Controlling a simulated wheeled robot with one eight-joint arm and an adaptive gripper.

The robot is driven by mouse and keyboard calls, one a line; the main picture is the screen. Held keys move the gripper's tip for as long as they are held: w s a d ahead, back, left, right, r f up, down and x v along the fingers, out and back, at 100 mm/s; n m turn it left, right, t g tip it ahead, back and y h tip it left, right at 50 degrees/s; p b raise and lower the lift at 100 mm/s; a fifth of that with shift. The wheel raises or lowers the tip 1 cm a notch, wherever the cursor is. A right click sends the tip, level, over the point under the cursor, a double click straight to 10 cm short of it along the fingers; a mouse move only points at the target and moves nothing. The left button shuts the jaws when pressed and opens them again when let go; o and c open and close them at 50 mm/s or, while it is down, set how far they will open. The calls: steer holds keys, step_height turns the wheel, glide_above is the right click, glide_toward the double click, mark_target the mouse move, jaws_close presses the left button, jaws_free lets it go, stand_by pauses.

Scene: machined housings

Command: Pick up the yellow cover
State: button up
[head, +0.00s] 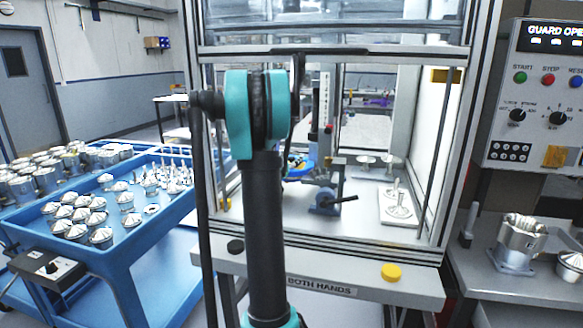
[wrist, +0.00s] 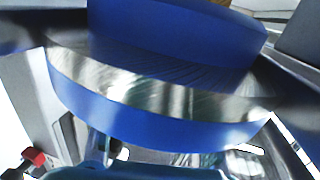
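I cannot pick out a cover that is clearly yellow. A round yellow button-like piece (head: 391,272) sits on the front ledge of the machine, right of the "BOTH HANDS" label. In the wrist view a large round blue piece with a bright metal band (wrist: 160,88) fills the picture, very close to the camera. Dark blurred shapes, possibly my fingers, show at its left and right edges; whether they touch it is unclear. In the head view my arm reaches into the machine bay and hides my gripper. A bit of blue (head: 298,168) shows just right of my arm.
The machine frame and its posts surround my arm. A lever fixture (head: 325,200) and a plate with metal parts (head: 398,207) stand inside, to the right. A blue cart (head: 150,235) with several metal housings is at left. A control panel (head: 535,100) and a metal housing (head: 517,243) are at right.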

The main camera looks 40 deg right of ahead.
jaws_close()
steer(key=shift+r, duration=0.15)
